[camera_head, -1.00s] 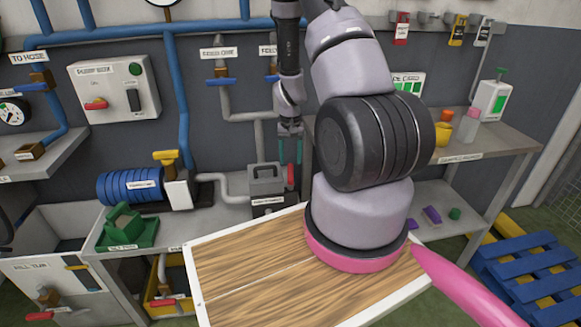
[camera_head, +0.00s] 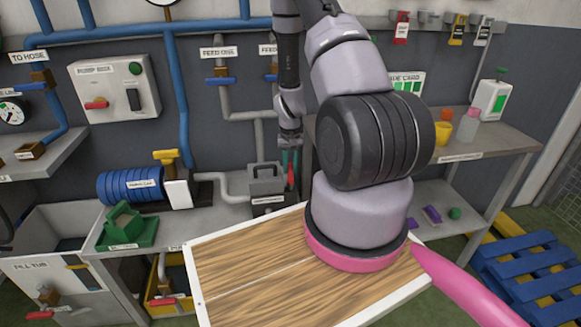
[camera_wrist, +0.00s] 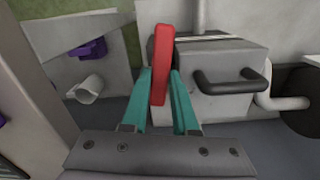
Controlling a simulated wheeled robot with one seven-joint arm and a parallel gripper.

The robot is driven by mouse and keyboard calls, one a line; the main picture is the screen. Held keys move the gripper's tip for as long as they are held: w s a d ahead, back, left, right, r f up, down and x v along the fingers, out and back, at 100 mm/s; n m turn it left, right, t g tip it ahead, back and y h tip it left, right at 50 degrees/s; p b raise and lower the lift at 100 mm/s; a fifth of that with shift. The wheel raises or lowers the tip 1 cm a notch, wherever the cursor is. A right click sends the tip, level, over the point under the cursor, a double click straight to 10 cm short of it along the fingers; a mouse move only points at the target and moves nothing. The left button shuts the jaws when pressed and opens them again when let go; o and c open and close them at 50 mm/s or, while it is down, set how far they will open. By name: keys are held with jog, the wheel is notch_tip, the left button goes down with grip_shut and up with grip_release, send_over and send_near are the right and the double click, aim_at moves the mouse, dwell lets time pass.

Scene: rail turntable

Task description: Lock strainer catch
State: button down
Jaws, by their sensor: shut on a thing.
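The strainer is a grey box (camera_head: 266,182) with a black handle on top, standing on the bench behind my wooden deck. Its grey lid (camera_wrist: 215,62) looks down on the body in the wrist view. The red catch (camera_wrist: 161,60) is a flat upright lever at the strainer's left side in that view, leaning slightly. My gripper (camera_wrist: 161,77) has its teal fingers closed around the catch's lower part, one on each side. In the head view my gripper (camera_head: 289,164) is at the strainer's right side, with the red catch partly hidden by the fingers.
A grey pipe (camera_head: 222,188) joins the strainer to the blue pump (camera_head: 130,187) on the left. A green block (camera_head: 128,226) sits at the bench's left. A shelf with cups and bottles (camera_head: 466,127) stands at right. Vertical pipes run behind my arm.

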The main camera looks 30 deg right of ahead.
jog(key=m, duration=0.3)
jog(key=shift+m, duration=0.4)
jog(key=m, duration=0.4)
jog(key=shift+m, duration=0.3)
jog(key=m, duration=0.4)
jog(key=shift+m, duration=1.7)
jog(key=c, duration=0.7)
grip_release()
